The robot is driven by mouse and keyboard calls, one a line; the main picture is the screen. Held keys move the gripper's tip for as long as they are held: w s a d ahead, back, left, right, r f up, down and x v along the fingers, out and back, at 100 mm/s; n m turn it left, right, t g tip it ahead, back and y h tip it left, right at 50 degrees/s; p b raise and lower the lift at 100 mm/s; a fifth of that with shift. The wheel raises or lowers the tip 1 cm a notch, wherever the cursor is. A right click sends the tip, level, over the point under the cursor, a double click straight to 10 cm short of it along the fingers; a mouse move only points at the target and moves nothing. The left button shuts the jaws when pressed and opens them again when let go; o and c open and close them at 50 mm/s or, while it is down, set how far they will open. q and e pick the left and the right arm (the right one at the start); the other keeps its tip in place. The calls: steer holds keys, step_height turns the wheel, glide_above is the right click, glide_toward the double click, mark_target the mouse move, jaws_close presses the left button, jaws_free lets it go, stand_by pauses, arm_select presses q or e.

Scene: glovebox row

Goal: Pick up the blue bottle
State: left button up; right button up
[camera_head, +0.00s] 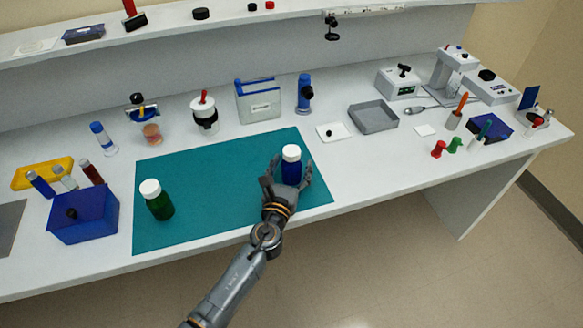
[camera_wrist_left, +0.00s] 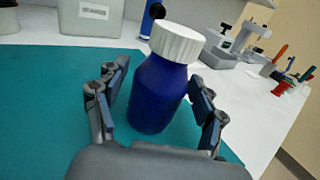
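The blue bottle (camera_head: 291,170) with a white cap stands upright on the teal mat (camera_head: 221,181), near its right end. My left gripper (camera_head: 289,172) reaches it from the front, with one finger on each side of the bottle. In the left wrist view the bottle (camera_wrist_left: 158,95) stands between the two fingers of the gripper (camera_wrist_left: 160,85). The fingers are spread, with a visible gap on the left side and a narrower one on the right. The bottle's lower part is partly hidden by the gripper. My right gripper is not in view.
A green bottle (camera_head: 158,203) with a white cap stands on the mat's left part. A blue box (camera_head: 84,220) is left of the mat. A grey tray (camera_head: 373,118) and a white square dish (camera_head: 333,132) lie behind and to the right. The mat's middle is clear.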

arm_select(q)
steer(key=c, duration=0.9)
